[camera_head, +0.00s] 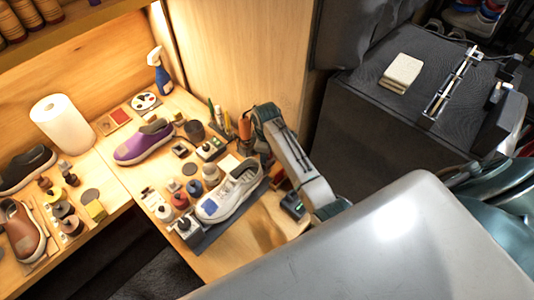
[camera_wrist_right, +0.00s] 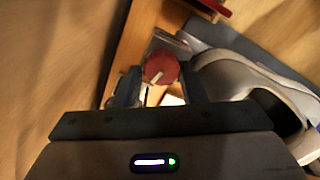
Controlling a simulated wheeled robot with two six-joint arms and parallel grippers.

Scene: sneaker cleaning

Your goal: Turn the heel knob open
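A round red knob (camera_wrist_right: 161,67) with a pale pointer line shows in the right wrist view, the line slanting down to the right. My right gripper (camera_wrist_right: 161,80) has one finger on each side of the knob; I cannot tell whether they touch it. In the head view my right gripper (camera_head: 246,146) is low over the bench, behind the heel end of the white and grey sneaker (camera_head: 224,197). The knob is not clear in that view. The sneaker also shows right of the fingers in the right wrist view (camera_wrist_right: 222,75). My left gripper is not in view.
A purple shoe (camera_head: 140,146), jars, small bottles and boxes crowd the bench left of the sneaker. A spray bottle (camera_head: 160,78) and paper roll (camera_head: 63,124) stand farther back. Bare bench (camera_head: 245,243) lies in front of the sneaker.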

